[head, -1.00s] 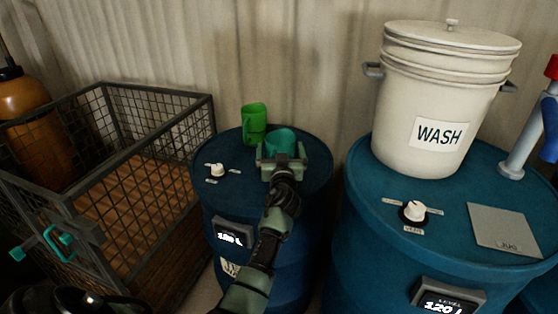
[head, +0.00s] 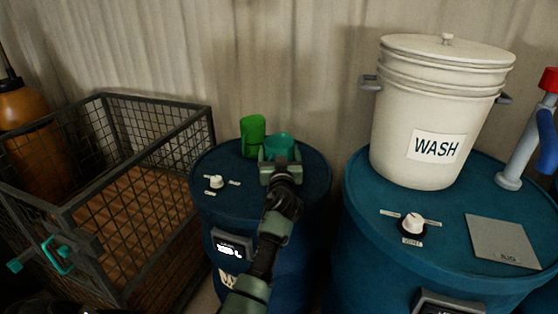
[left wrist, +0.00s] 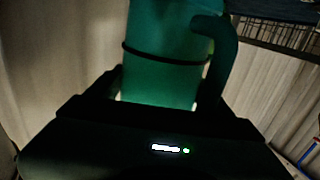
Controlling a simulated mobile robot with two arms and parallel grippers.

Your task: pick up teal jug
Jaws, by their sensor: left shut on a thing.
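The teal jug (head: 279,143) is at the back of the left blue drum's top. My left gripper (head: 280,165) is shut on it from the front and hides its lower part. In the left wrist view the jug (left wrist: 165,65) stands between the fingers, with a dark band around it and its handle at the right. I cannot tell whether its base touches the drum. My right gripper is not in view.
A green jug (head: 252,138) is close beside the teal one, at its left, and looks tilted. A knob (head: 216,182) is on the left drum (head: 310,190). The right drum carries a WASH bucket (head: 435,115) and a grey JUG plate (head: 500,240). A mesh crate (head: 150,105) stands left.

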